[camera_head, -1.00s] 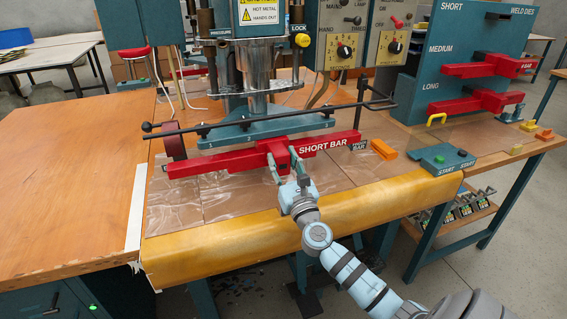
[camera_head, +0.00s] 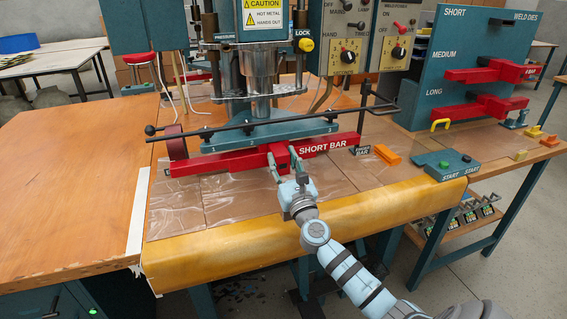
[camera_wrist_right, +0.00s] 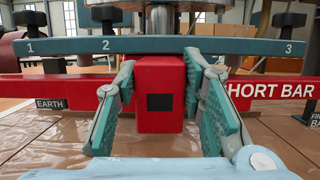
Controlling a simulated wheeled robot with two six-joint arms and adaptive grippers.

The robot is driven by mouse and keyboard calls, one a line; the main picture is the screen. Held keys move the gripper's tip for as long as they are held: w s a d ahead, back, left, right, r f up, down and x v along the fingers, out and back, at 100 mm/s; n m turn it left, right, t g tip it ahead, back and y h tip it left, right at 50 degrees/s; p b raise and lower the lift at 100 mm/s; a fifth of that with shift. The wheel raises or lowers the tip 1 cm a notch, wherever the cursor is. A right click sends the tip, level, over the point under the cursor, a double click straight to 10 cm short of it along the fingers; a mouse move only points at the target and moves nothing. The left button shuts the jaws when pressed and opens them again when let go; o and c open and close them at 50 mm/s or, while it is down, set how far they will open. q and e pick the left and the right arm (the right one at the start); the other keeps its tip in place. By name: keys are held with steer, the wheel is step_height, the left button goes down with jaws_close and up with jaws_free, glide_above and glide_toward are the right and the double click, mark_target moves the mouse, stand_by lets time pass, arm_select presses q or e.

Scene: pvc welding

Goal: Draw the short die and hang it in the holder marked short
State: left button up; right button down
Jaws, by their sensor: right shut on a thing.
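The red short die, lettered SHORT BAR (camera_head: 225,162), lies across the front of the press at the clear-sheeted table. My right gripper (camera_head: 281,156) is shut on the red block at its middle. In the right wrist view the block (camera_wrist_right: 159,122) stands between the two green-padded fingers (camera_wrist_right: 160,110), below the numbered teal bar (camera_wrist_right: 155,46). The holder board (camera_head: 440,75) at the right is marked SHORT, MEDIUM and LONG. Red bars hang beside MEDIUM (camera_head: 480,75) and LONG (camera_head: 475,110); no red bar shows at SHORT. My left gripper is not in view.
The press head (camera_head: 262,65) and a dark rod (camera_head: 275,123) stand just behind and above the die. An orange block (camera_head: 387,154) and the START button box (camera_head: 447,165) are to the right. The wooden table at left (camera_head: 75,190) is clear.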

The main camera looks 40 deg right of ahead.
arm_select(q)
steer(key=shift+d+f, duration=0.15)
arm_select(e)
steer(key=shift+w+d+r, duration=0.1)
steer(key=shift+w, duration=0.2)
steer(key=shift+w+d+b, duration=0.1)
steer(key=shift+w+b, duration=0.2)
steer(key=shift+w, duration=0.1)
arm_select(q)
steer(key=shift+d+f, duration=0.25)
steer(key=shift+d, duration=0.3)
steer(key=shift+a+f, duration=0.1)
arm_select(e)
steer(key=shift+w+d, duration=0.1)
steer(key=shift+w, duration=0.15)
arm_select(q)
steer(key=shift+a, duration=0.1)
arm_select(e)
steer(key=shift+w, duration=0.1)
steer(key=shift+w+d, duration=0.1)
steer(key=c, duration=1)
jaws_free()
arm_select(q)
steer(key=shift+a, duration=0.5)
arm_select(e)
steer(key=shift+o, duration=0.2)
